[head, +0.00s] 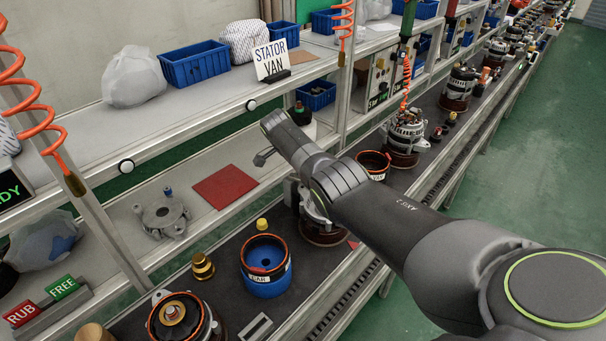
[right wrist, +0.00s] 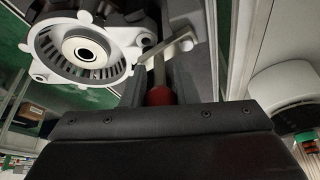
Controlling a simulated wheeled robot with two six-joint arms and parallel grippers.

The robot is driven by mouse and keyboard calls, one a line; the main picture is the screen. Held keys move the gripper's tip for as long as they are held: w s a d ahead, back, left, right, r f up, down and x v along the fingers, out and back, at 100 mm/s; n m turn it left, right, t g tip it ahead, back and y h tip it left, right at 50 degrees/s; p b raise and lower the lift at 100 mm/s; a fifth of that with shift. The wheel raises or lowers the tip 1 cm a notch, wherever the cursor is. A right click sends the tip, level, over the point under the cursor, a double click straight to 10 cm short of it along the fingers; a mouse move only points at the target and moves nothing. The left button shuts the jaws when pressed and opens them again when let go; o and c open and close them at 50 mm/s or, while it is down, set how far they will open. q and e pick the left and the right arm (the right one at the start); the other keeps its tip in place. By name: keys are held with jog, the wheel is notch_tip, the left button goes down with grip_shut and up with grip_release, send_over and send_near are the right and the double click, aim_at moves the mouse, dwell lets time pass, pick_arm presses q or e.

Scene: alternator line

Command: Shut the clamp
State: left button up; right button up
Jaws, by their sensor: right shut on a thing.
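In the right wrist view, my right gripper (right wrist: 160,88) is shut on a red handle (right wrist: 158,96) with a pale metal shaft. A light metal lever (right wrist: 177,50) crosses beside the shaft; I take these for parts of the clamp. Just beyond, to the left, is a pale alternator housing (right wrist: 108,72) with a round bearing in its middle. Whether the clamp touches the housing cannot be told. In the head view my right arm covers most of this station, and the gripper's fingertips are hidden. My left gripper is not in view.
A blue pot (head: 266,284) and a brass part (head: 202,267) stand on the dark line at the near left. An alternator (head: 405,135) stands farther along. A red mat (head: 225,186) lies on the shelf. The green floor at right is clear.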

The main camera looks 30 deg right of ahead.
jog(key=m+b, duration=0.1)
jog(key=m+g+b, duration=0.1)
jog(key=b, duration=0.1)
jog(key=shift+s+a+f+m, duration=0.2)
jog(key=shift+a+m, duration=0.1)
jog(key=shift+a, duration=0.1)
jog(key=shift+a+r+m+g+b, duration=0.1)
jog(key=shift+r+m+g+b, duration=0.15)
jog(key=shift+m+b, duration=0.35)
jog(key=o, duration=1)
jog(key=v, duration=0.7)
jog(key=shift+r+b, duration=0.2)
jog(key=shift+b, duration=0.15)
jog(key=shift+s+a+f, duration=0.1)
